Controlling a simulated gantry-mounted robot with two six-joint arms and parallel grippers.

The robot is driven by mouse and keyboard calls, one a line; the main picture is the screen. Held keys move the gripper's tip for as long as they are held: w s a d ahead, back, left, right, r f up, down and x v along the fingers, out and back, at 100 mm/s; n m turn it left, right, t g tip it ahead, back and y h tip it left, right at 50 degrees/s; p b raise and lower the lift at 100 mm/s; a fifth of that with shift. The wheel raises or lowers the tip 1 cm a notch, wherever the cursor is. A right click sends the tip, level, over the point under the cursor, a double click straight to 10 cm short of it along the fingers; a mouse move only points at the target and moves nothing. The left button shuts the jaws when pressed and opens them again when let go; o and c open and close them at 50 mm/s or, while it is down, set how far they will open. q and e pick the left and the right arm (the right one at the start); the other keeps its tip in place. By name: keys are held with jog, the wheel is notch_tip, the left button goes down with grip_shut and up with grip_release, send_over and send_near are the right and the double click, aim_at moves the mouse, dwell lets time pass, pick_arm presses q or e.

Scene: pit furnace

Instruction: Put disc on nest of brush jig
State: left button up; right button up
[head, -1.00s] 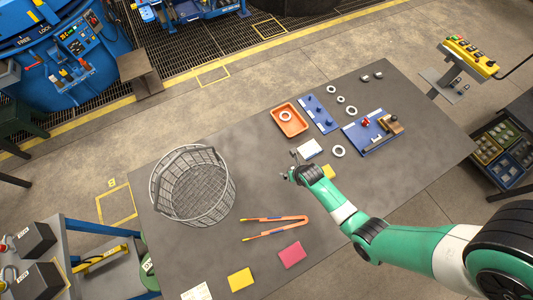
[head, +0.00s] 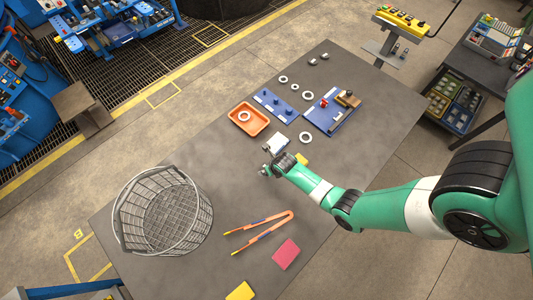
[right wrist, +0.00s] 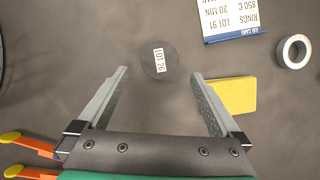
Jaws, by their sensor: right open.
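The disc (right wrist: 151,63) is dark grey and round, with a white label reading LOT 26. In the right wrist view it lies flat on the grey table, just beyond and between my fingertips, not held. In the head view I cannot make it out beside the gripper. My right gripper (right wrist: 160,78) is open and empty, pointing down at the table; in the head view it (head: 266,170) is near the white card. The brush jig (head: 322,122) is a blue board with a red part and a wooden-backed brush at the table's far right. Its nest is too small to tell. My left gripper is not in view.
A wire basket (head: 121,216) stands at left. Orange tongs (head: 262,220) lie near the middle. A white card (head: 277,143), yellow pad (right wrist: 234,95), pink pad (head: 286,254), orange tray (head: 233,112), blue peg board (head: 267,98) and several pale rings (head: 306,138) lie around.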

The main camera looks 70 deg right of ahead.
jog(key=b+x, duration=0.4)
jog(key=x, duration=0.1)
jog(key=shift+f+b, duration=0.1)
jog(key=shift+b, duration=0.2)
jog(key=shift+c, duration=0.3)
jog(key=shift+r, duration=0.2)
grip_shut()
